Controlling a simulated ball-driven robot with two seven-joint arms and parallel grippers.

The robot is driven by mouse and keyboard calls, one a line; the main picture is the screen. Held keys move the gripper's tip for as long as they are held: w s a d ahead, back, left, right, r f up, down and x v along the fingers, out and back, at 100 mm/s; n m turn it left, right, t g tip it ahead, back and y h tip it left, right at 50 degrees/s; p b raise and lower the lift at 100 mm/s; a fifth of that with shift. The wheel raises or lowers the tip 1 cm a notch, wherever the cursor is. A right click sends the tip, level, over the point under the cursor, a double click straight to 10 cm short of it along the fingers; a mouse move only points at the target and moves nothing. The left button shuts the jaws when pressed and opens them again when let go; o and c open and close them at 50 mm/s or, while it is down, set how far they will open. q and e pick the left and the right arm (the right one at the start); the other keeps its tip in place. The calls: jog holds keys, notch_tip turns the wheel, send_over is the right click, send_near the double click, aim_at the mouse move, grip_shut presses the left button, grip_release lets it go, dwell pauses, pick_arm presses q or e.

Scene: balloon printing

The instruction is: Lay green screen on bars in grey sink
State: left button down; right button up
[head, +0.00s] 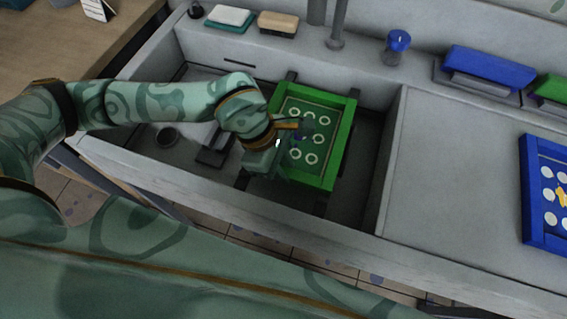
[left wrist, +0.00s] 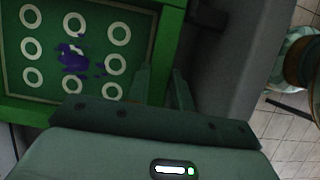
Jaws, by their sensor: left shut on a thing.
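The green screen (head: 342,142), a green frame around a dark mesh with pale rings, is in the grey sink (head: 388,165), over the dark bars (head: 319,207). Bar ends show past its edges; I cannot tell whether it touches them. My left gripper (head: 282,172) is at the screen's near left side and partly hides it. In the left wrist view, the fingers (left wrist: 162,90) are on either side of the screen's frame (left wrist: 165,45), shut on it. A purple smear (left wrist: 72,58) marks the mesh. My right gripper is not in view.
A blue screen (head: 530,190) lies on the counter at right. Blue (head: 488,66) and green-topped (head: 550,88) things stand along the back, with a blue-capped jar (head: 396,48), tan sponge (head: 278,23) and tap (head: 337,25). The counter right of the sink is mostly clear.

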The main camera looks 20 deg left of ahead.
pick_arm(q)
jog(key=shift+f, duration=0.25)
dwell(0.3)
jog(key=c, duration=1.1)
grip_release()
jog(key=shift+c, duration=0.2)
jog(key=p+v, duration=0.3)
jog(key=v, duration=1.3)
jog(key=shift+p, duration=0.35)
jog(key=shift+w+r, duration=0.1)
jog(key=shift+r, duration=0.15)
